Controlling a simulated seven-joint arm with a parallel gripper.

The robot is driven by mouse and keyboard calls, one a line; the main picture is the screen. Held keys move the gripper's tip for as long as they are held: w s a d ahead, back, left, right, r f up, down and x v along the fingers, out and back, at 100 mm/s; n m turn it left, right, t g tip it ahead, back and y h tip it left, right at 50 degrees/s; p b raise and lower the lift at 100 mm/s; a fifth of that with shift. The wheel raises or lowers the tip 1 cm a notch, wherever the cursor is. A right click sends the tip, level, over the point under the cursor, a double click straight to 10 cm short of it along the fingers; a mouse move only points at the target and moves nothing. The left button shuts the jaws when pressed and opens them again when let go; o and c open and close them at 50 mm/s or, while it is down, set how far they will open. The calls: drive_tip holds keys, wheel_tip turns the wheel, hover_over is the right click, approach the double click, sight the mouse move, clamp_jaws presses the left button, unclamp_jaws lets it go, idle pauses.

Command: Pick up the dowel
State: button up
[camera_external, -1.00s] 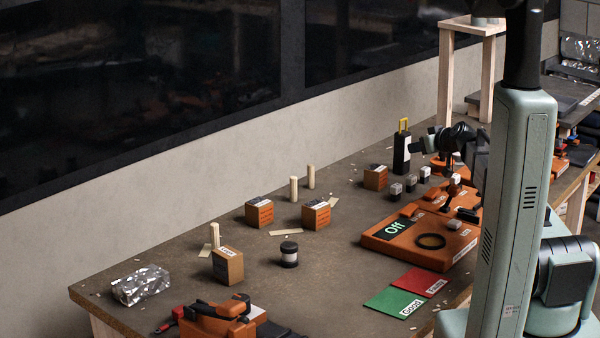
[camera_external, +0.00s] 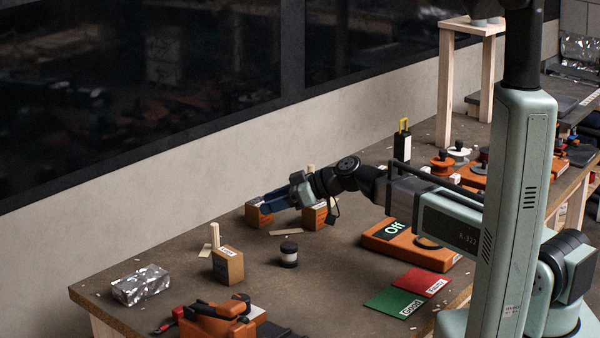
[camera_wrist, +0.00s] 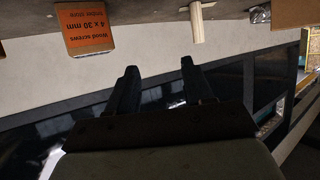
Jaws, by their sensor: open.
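A pale wooden dowel (camera_wrist: 197,22) shows in the wrist view, ahead of my gripper (camera_wrist: 159,68) and a little right of the gap between the fingers. The fingers are apart with nothing between them. Another pale upright piece (camera_external: 214,235) stands behind a box at the left.
A wood-screws box (camera_wrist: 86,30) is left of the dowel in the wrist view. Bare bench lies left of the jar.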

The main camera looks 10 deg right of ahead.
drive_tip(key=n+g, duration=0.1)
approach(215, 237)
wheel_tip(215, 237, up, 2)
drive_tip(key=w+d, duration=0.2)
drive_tip(key=shift+g, duration=0.3)
drive_tip(key=x, duration=0.7)
drive_tip(key=shift+s+a+r, duration=0.15)
drive_tip(key=shift+r, duration=0.15)
drive_tip(key=shift+s+x, duration=0.15)
drive_tip(key=shift+x, duration=1.45)
drive_tip(key=shift+s+x, duration=0.15)
drive_tip(key=shift+x, duration=1.5)
drive_tip(key=shift+w+a+r, duration=0.1)
drive_tip(key=shift+r, duration=0.1)
drive_tip(key=shift+c, duration=0.5)
clamp_jaws()
